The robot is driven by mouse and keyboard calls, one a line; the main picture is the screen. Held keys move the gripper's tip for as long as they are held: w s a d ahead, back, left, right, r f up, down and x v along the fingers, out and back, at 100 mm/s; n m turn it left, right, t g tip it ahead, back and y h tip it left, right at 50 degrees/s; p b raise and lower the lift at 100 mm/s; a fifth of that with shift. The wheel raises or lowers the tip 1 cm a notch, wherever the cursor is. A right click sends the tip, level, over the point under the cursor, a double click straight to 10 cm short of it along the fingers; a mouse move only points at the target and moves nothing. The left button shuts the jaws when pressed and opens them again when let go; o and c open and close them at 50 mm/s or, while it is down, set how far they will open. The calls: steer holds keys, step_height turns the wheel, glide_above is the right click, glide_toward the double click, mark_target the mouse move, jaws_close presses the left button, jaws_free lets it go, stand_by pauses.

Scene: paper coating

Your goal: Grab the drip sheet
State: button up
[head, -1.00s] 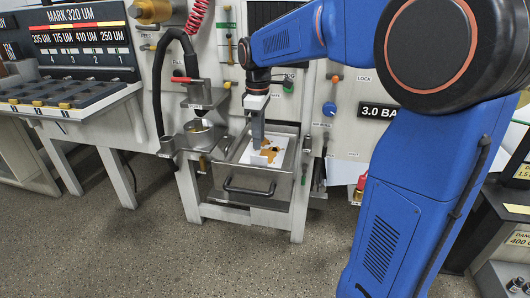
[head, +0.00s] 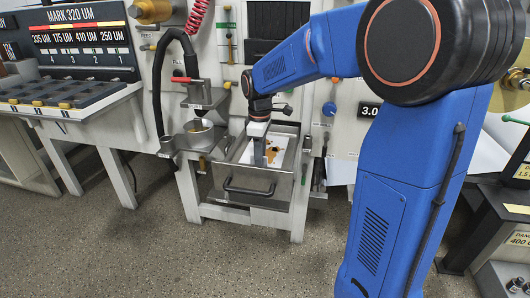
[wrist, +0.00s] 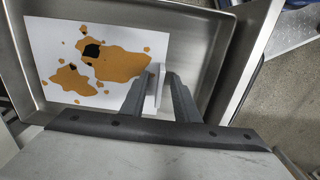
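The drip sheet (wrist: 55,38) is white with orange-brown blotches and a dark patch. It lies in a metal tray (wrist: 205,20) and also shows in the head view (head: 280,142). A pale upright tab (wrist: 156,84) stands at the sheet's right edge. My gripper (wrist: 160,80) is down in the tray, with its two dark fingers on either side of this tab. The fingers are apart; whether they press on the tab I cannot tell. In the head view my gripper (head: 260,158) points down over the sheet and hides part of it.
The tray has raised walls and a front handle (head: 248,189). A machine panel rises behind. The floor (head: 230,260) in front is clear.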

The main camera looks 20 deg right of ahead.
steer(key=shift+c, duration=0.7)
jaws_close()
steer(key=shift+r, duration=0.15)
